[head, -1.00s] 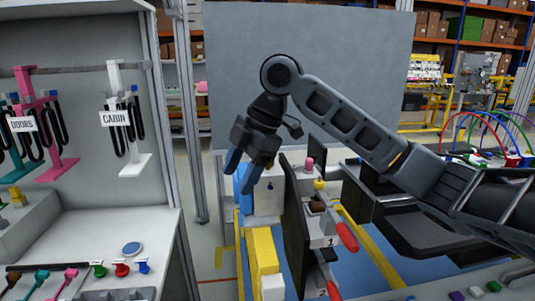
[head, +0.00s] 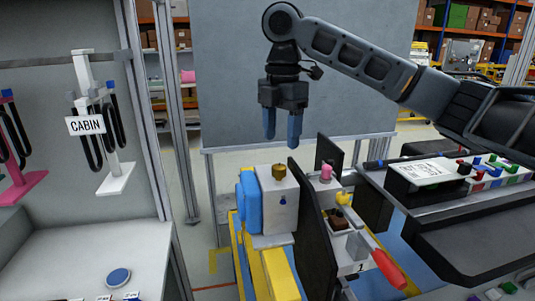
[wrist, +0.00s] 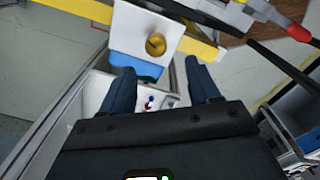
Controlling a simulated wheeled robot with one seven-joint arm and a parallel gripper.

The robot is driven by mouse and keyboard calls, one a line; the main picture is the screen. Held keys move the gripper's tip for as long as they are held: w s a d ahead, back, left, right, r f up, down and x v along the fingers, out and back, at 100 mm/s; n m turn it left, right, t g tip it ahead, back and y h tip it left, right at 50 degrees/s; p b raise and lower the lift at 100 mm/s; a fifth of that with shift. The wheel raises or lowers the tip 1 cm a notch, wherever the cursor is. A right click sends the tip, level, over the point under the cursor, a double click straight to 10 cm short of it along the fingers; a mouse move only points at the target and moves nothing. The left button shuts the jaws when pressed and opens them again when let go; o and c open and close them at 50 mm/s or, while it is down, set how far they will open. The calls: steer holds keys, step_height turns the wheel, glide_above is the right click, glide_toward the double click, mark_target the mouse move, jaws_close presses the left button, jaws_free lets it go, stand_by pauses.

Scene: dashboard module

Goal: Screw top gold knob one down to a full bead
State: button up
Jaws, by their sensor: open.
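A gold knob (head: 279,171) sits on top of a white box-shaped module (head: 280,208) in the head view. In the wrist view the gold knob (wrist: 155,44) shows from above on the white top face, beyond the fingertips. My gripper (head: 282,142) is open and empty, with its blue fingers pointing down above the knob and apart from it. In the wrist view my gripper (wrist: 158,62) has its two fingers spread, one on each side below the knob. How far the knob is screwed down, and any bead under it, is too small to tell.
A blue part (head: 249,200) stands left of the module and a yellow block (head: 279,272) in front. A dark upright panel (head: 312,222) stands close on the right, with a pink knob (head: 326,172) and a red-handled tool (head: 388,268) beyond. A grey board (head: 230,80) stands behind.

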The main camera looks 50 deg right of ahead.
mark_target(279, 166)
steer(key=shift+w+d, duration=0.2)
steer(key=shift+w, duration=0.05)
steer(key=shift+w+f, duration=0.1)
steer(key=shift+f, duration=0.2)
steer(key=shift+f+p, duration=0.4)
steer(key=shift+f, duration=3.15)
steer(key=shift+c, duration=0.4)
steer(key=c, duration=1)
steer(key=shift+o, duration=0.2)
